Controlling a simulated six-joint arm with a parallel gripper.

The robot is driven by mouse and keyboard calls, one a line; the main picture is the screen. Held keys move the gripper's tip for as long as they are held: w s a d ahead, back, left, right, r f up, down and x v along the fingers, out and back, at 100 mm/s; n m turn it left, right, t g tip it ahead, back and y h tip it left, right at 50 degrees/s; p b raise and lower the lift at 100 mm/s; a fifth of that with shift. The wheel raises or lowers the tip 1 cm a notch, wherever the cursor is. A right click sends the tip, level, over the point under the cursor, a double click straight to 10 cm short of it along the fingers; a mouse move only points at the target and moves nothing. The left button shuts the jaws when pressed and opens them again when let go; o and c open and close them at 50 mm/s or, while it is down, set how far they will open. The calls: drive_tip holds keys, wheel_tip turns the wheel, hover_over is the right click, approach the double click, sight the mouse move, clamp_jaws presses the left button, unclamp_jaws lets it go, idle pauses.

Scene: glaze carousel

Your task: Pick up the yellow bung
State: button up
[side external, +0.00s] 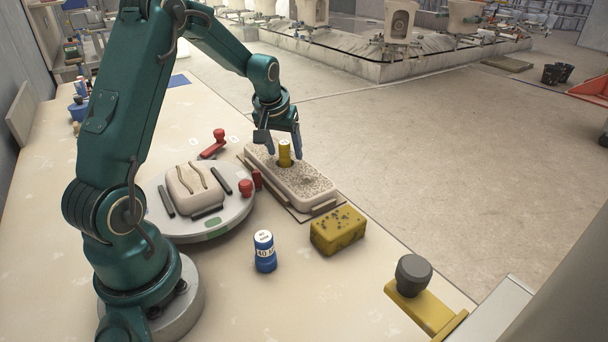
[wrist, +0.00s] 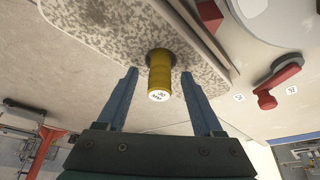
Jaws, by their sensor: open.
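The yellow bung (side external: 284,152) stands upright in a dark round hole in the speckled block (side external: 318,195). In the wrist view the yellow bung (wrist: 159,72) shows a white printed top and lies between my gripper's two fingers, touching neither as far as I can see. My gripper (side external: 284,150) is open, with blue fingers pointing down around the bung in the side view. In the wrist view my gripper (wrist: 162,85) has a clear gap on each side of the bung. The speckled block (wrist: 110,35) fills the upper left there.
A round turntable (side external: 205,225) with a pale clay piece stands left of the block. A red-handled clamp (side external: 213,144), a blue white-topped bung (side external: 264,252) and a yellow sponge (side external: 338,231) are near. A grey knob (side external: 413,274) stands front right. The table front is mostly clear.

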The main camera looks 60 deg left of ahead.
drive_tip(key=shift+w+a+f, duration=0.1)
drive_tip(key=shift+f, duration=0.25)
clamp_jaws()
drive_tip(key=shift+r, duration=0.15)
